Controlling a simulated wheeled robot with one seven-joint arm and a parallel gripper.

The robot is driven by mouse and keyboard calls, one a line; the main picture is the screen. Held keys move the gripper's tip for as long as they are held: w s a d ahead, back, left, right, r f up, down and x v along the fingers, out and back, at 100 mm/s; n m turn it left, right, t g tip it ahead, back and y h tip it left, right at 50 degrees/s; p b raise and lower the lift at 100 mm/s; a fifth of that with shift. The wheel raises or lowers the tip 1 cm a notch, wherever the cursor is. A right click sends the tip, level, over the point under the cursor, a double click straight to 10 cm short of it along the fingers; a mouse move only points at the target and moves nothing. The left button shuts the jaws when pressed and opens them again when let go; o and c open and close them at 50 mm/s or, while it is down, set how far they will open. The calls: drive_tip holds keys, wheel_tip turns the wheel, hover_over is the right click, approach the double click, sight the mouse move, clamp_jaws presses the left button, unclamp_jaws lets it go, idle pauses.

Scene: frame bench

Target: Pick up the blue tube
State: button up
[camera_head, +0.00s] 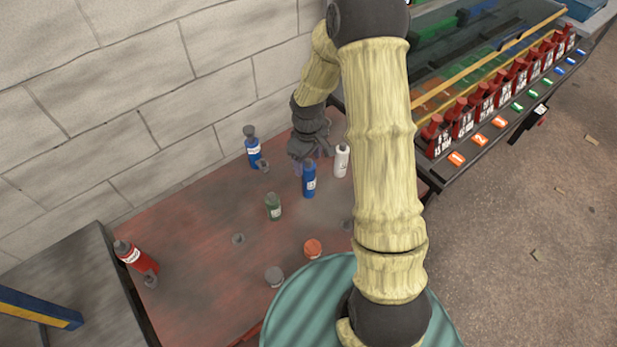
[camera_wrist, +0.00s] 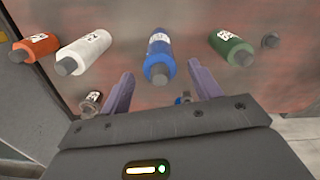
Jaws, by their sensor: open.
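A blue tube (camera_head: 309,181) with a white label stands on the reddish bench, just in front of my gripper (camera_head: 311,160) in the head view. In the wrist view the blue tube (camera_wrist: 158,56) lies ahead of the gap between my two purple fingers (camera_wrist: 163,82). The fingers are apart, with nothing visibly held. A second blue tube (camera_head: 254,150) with a dark cap stands farther back, left of my gripper. Part of a small blue thing (camera_wrist: 183,98) shows near the gripper's edge in the wrist view; I cannot tell what it is.
A white tube (camera_head: 342,161) and a green tube (camera_head: 273,207) stand on either side. An orange tube (camera_wrist: 36,48) shows in the wrist view. A red tube (camera_head: 137,258) stands at the left. A block wall (camera_head: 120,90) rises behind; a rack of red bottles (camera_head: 464,118) is at right.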

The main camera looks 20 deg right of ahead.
sight(308, 169)
drive_tip(key=shift+f+p, duration=0.65)
drive_tip(key=shift+f, duration=1.85)
drive_tip(key=shift+c, duration=0.2)
clamp_jaws()
drive_tip(key=shift+r, duration=0.1)
wheel_tip(308, 169, up, 10)
drive_tip(key=shift+f+b, duration=0.1)
drive_tip(key=shift+b, duration=0.65)
drive_tip(key=shift+w, duration=0.1)
